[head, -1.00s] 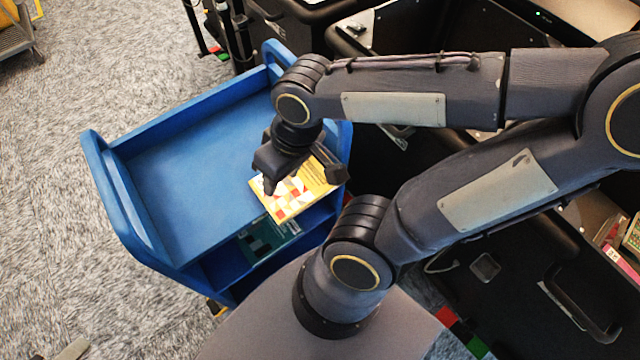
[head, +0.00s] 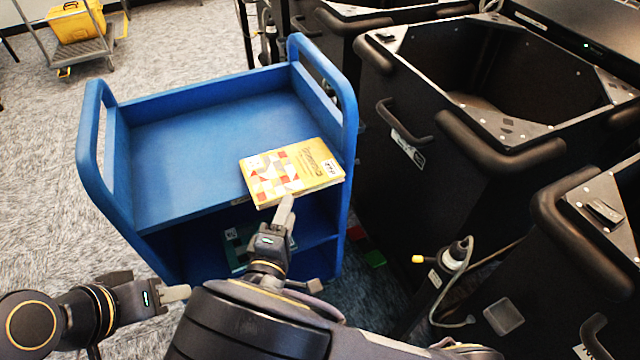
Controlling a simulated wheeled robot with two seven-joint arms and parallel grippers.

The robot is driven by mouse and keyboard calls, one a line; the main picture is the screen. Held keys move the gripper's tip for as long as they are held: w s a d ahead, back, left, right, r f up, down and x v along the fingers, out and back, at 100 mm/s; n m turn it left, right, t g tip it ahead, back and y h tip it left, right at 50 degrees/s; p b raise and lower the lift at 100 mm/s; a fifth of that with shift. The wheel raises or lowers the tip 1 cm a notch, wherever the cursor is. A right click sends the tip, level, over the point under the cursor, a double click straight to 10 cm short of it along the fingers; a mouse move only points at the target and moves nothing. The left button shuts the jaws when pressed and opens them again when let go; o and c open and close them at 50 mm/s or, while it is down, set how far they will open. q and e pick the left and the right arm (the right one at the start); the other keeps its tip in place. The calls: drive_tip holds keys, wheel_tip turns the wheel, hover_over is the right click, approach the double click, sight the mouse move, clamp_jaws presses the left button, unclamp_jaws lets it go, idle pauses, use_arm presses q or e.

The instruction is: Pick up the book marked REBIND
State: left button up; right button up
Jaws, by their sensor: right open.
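A yellow book (head: 292,172) with a red, white and grey patterned cover lies on the top shelf of the blue cart (head: 190,150), at its right front corner. Its near side seems to overhang the shelf edge. A small white label is on its right part; I cannot read the lettering. My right gripper (head: 284,212) is open, its fingertip at the near edge of the book; I cannot tell whether they touch. My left gripper (head: 180,293) is left of and below the cart's front, away from the book. Its finger opening is not clear.
A dark teal book (head: 240,250) lies on the cart's lower shelf, partly hidden by my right gripper. Black bins (head: 470,200) with padded handles stand close on the right. A trolley with a yellow case (head: 76,22) is at the back left. The left floor is clear.

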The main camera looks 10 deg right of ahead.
sight(296, 193)
drive_tip(key=x, duration=0.7)
drive_tip(key=shift+w+d+f, duration=0.2)
drive_tip(key=shift+w+f, duration=0.05)
drive_tip(key=shift+w, duration=0.1)
drive_tip(key=shift+c, duration=0.3)
clamp_jaws()
